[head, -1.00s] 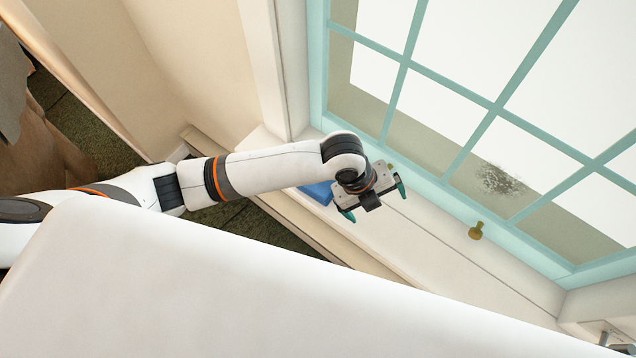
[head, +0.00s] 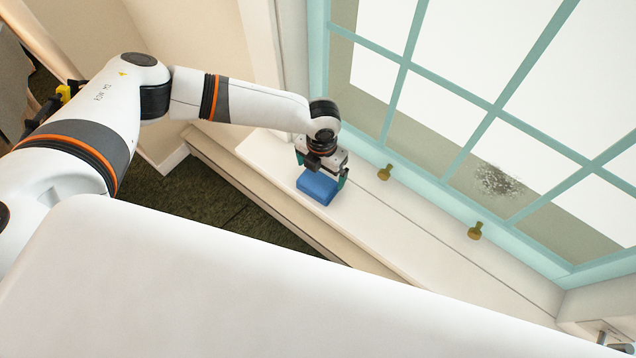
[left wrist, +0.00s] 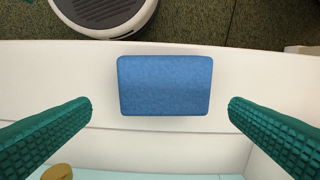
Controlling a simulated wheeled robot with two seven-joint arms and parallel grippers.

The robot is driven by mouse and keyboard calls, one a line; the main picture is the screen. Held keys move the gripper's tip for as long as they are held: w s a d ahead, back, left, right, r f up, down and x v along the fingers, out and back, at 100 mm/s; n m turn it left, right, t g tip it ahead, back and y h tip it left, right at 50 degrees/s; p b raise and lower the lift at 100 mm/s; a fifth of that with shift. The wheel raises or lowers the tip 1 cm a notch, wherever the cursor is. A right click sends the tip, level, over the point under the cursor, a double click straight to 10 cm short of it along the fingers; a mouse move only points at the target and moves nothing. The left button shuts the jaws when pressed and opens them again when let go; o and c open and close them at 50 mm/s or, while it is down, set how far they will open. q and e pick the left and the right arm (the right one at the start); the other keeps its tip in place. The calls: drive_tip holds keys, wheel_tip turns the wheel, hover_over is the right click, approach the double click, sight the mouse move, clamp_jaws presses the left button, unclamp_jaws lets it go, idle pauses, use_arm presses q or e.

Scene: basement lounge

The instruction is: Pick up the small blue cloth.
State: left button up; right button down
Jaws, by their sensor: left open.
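The small blue cloth (head: 318,186) looks like a thick folded block and lies on the white window sill. In the left wrist view the blue cloth (left wrist: 165,86) sits in the upper middle, centred between the two green fingers but beyond their tips. My left gripper (head: 322,170) is over the cloth at the sill, its fingers spread wide to either side. In the left wrist view the open left gripper (left wrist: 160,105) holds nothing. Whether the fingers are level with the cloth or above it I cannot tell. My right gripper is not in view.
The window sill (head: 400,225) runs along a teal-framed window (head: 402,62). Two brass knobs (head: 384,172) (head: 475,230) stand at the window's base. Dark carpet (head: 215,195) lies below the sill. A round grey-and-white object (left wrist: 103,12) is on the floor.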

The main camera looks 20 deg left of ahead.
sight(321, 178)
use_arm(q)
drive_tip(key=shift+w+f+p, duration=0.1)
drive_tip(key=shift+f+p, duration=0.2)
drive_tip(key=shift+f, duration=2.5)
drive_tip(key=c, duration=0.7)
drive_tip(key=shift+r, duration=5.05)
